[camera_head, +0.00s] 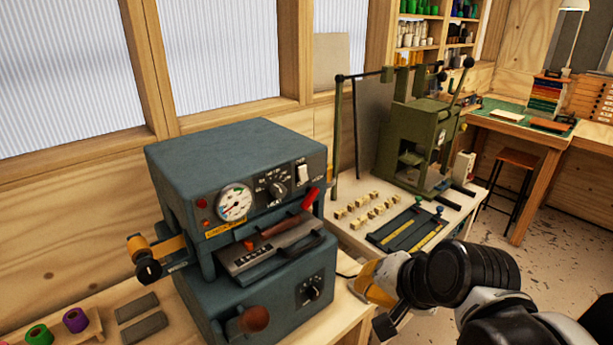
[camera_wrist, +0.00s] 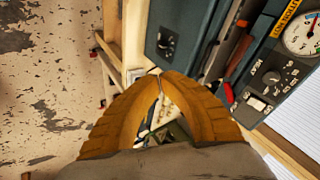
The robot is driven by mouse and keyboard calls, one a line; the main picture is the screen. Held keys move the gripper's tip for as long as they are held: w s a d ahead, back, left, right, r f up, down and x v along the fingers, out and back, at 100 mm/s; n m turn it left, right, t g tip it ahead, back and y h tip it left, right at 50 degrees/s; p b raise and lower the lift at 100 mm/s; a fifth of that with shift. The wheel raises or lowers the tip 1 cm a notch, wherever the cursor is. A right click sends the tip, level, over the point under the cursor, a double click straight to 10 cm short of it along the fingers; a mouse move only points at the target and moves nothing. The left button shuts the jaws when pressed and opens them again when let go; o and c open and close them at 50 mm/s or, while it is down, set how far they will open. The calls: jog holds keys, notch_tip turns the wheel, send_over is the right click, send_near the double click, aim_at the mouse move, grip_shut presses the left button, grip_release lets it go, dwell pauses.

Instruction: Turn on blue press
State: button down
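The blue press (camera_head: 240,150) stands on the bench at the left centre in the head view. Its front has a round white gauge (camera_head: 235,203), a black dial (camera_head: 277,190), a pale rocker switch (camera_head: 303,174) and a red-tipped handle (camera_head: 311,199). In the wrist view, the press (camera_wrist: 185,15) appears turned, with the switch (camera_wrist: 257,104) and gauge (camera_wrist: 301,34) at the right. I cannot tell the switch position. My gripper (camera_head: 360,281) is to the right of the press, apart from it. In the wrist view, its yellow fingers (camera_wrist: 158,73) meet at the tips, holding nothing visible.
A green machine (camera_head: 415,140) stands on the bench behind, near small brass pieces (camera_head: 365,210) and a dark tray (camera_head: 408,230). Foil rolls (camera_head: 75,320) sit in a wooden rack at lower left. A stool (camera_head: 515,170) stands at the far right. Open floor lies right of the bench.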

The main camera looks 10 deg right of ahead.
aim_at(297, 183)
jog(key=w+r+m+t+y+p, duration=0.2)
jog(key=w+r+m, duration=0.4)
jog(key=m, duration=0.4)
jog(key=w+a+r+m+t+y+p, duration=0.1)
jog(key=w+r+m+y+p, duration=0.2)
jog(key=w+r+m, duration=0.3)
jog(key=w+m, duration=0.3)
jog(key=m, duration=0.2)
jog(key=shift+r+m+t, duration=0.3)
jog(key=shift+t, duration=0.1)
jog(key=b+x, duration=0.3)
jog(key=x, duration=1.1)
jog(key=shift+a+r+b, duration=0.2)
jog(key=shift+a+b, duration=0.05)
jog(key=shift+b, duration=0.05)
jog(key=shift+f, duration=0.1)
jog(key=shift+w+a+f, duration=0.2)
jog(key=shift+w+a, duration=0.05)
jog(key=shift+w, duration=0.1)
jog(key=shift+r, duration=0.1)
